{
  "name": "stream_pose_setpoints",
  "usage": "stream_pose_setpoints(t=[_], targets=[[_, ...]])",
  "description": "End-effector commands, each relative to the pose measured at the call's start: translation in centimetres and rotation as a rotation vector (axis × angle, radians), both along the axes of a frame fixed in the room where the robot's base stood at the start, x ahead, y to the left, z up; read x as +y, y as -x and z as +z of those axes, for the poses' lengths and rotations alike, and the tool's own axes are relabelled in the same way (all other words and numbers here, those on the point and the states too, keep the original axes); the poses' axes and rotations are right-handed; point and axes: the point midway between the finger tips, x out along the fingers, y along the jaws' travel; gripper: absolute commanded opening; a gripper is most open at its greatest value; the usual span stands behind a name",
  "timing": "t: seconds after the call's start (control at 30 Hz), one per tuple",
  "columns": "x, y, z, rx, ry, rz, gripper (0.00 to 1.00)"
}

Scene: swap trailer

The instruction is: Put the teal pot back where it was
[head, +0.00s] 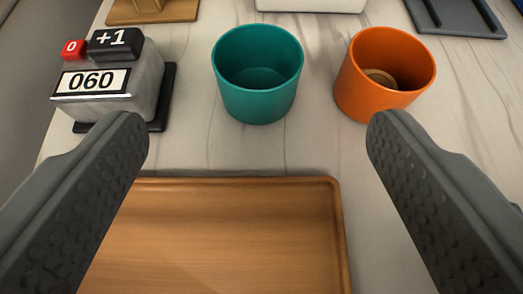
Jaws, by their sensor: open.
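The teal pot (257,98) stands upright on the pale, veined counter in the head view, just beyond the wooden tray. It looks empty inside. My gripper (257,138) is open, with one dark finger on each side of the picture. The fingertips are in front of the pot, on the near side, and nothing is between them but the view of the counter and tray. I cannot tell from this view how high the fingers are above the counter.
An orange pot (382,90) with a tan round thing inside stands to the right. A grey counter device (123,92) reading 060 stands left. The wooden tray (338,225) lies in front. A wooden item (180,12), a white object (310,5) and a dark tray (470,29) line the back.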

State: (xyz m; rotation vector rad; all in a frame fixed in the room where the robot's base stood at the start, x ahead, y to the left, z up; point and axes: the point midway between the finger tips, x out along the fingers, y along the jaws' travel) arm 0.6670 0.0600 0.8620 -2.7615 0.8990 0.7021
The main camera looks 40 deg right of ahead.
Motion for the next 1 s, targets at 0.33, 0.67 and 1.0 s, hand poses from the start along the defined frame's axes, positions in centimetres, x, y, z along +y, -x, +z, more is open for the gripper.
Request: stream_pose_setpoints(t=[0.33, 0.67, 1.0], targets=[[0.2, 0.3, 0.2, -0.001, 0.000, 0.002, 0.77], [-1.5, 1.4, 8.4, -0.230, -0.037, 0.130, 0.77], [-2.5, 7.2, 19.5, -0.484, -0.057, 0.378, 0.77]])
